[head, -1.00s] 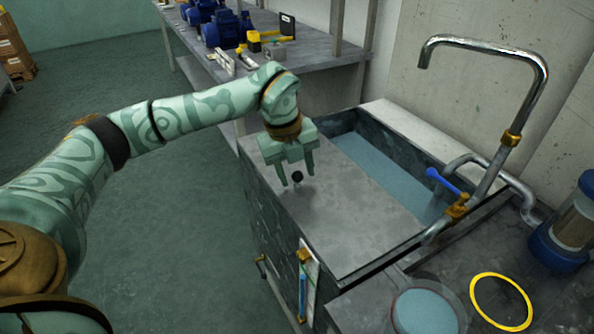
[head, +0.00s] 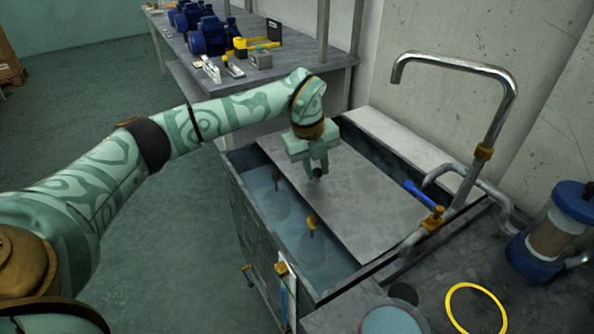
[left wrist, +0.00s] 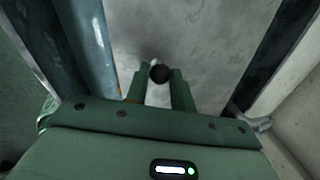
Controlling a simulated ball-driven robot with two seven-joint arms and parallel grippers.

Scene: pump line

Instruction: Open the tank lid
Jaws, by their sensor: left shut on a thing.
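The tank lid (head: 375,205) is a flat grey plate lying over the far right part of the tank (head: 250,220). Its near left side is uncovered, and blue water (head: 325,255) shows there. My left gripper (head: 316,169) is shut on the lid's small dark knob (head: 319,173), near the lid's far end. In the left wrist view the round black knob (left wrist: 160,74) sits between the two fingertips, with the lid (left wrist: 200,40) behind it. My right gripper is not in view.
A tap with a blue lever (head: 420,194) stands right of the tank. A yellow ring (head: 477,308) and a blue-capped cylinder (head: 552,232) are on the counter. Small brass-coloured parts (head: 311,222) show in the tank. A bench with blue motors (head: 207,36) stands behind.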

